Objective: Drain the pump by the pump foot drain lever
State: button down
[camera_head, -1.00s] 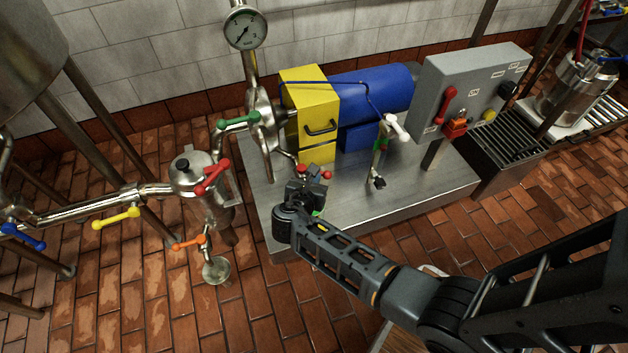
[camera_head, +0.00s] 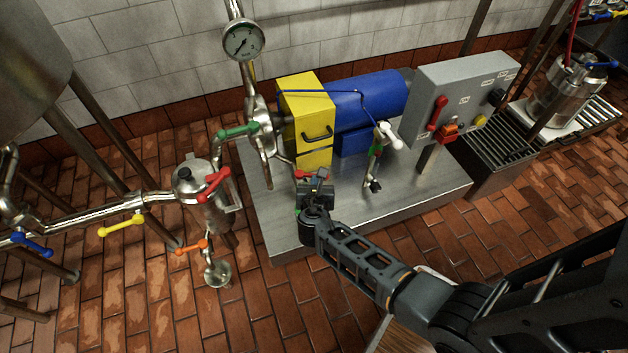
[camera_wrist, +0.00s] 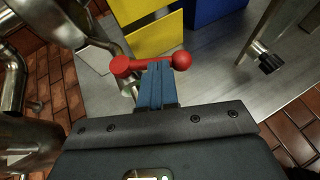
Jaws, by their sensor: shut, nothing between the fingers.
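The red drain lever (camera_wrist: 150,63) is at the foot of the pump. In the wrist view its hub is on the left and its round knob on the right, with the bar lying nearly crosswise. My gripper (camera_wrist: 158,66) has its blue fingers together, with nothing between them. The fingertips are at the bar between hub and knob; I cannot tell whether they touch it. In the head view my gripper (camera_head: 316,182) is low in front of the yellow pump housing (camera_head: 309,115) and partly hides the red lever (camera_head: 302,174).
A blue motor (camera_head: 367,98) and a grey control box (camera_head: 462,95) stand behind and right. Pipework with a green lever (camera_head: 238,131) and a red-handled strainer (camera_head: 200,195) stand left.

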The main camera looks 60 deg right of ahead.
jog(key=shift+w+d+n+t+y+p, duration=0.15)
jog(key=shift+d+n+t+y+p, duration=0.5)
jog(key=shift+d, duration=0.6)
